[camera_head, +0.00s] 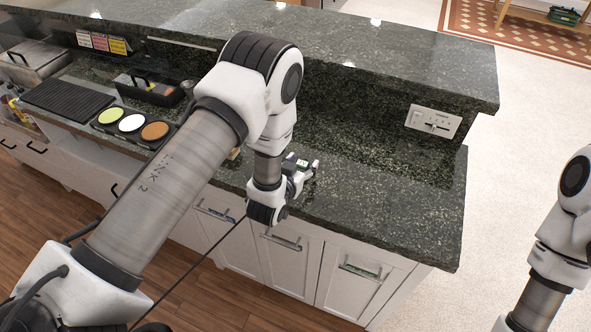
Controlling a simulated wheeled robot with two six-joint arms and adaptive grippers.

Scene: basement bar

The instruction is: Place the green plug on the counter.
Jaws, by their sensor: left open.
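The dark green speckled counter (390,205) runs across the view, with a raised back ledge. My left arm reaches over it from the left. My left gripper (308,172) is open above the front part of the counter and points right. A small dark and greenish patch shows at its fingers; I cannot tell whether it is the green plug or part of the gripper. I make out no green plug for certain elsewhere. My right arm shows at the right edge, but its gripper is out of view.
A white socket panel (433,121) is on the ledge wall. A tray with three coloured rounds (132,123), a black ribbed mat (69,99) and a black caddy (150,90) stand at left. The counter right of my left gripper is clear.

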